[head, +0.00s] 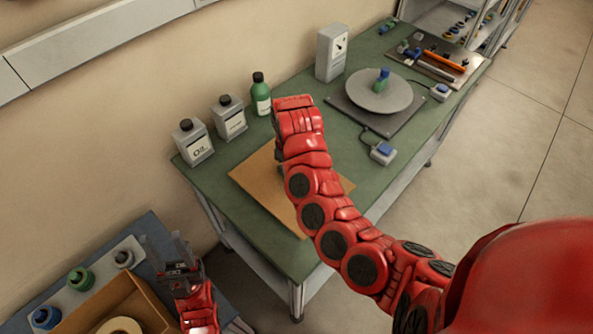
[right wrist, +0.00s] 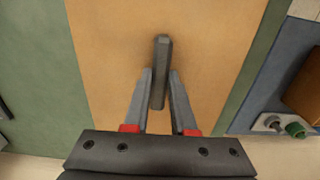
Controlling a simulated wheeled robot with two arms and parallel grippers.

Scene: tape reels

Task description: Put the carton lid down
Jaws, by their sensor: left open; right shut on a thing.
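The carton lid (head: 255,181) is a flat tan board at the near left part of the green table, partly covered by my right arm. In the right wrist view the lid (right wrist: 215,50) fills the middle, with a grey upright handle (right wrist: 162,50) on it. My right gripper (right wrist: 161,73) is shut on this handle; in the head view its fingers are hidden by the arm. I cannot tell whether the lid touches the tabletop. My left gripper (head: 163,241) is open and empty near the open carton (head: 140,283), where a tape reel (head: 119,326) shows.
Two grey oil cans (head: 193,143) and a green bottle (head: 260,95) stand along the wall behind the lid. A round turntable (head: 365,97) on a dark plate and a grey box (head: 331,53) are farther right. Several coloured reels or knobs (head: 81,279) stand beside the carton.

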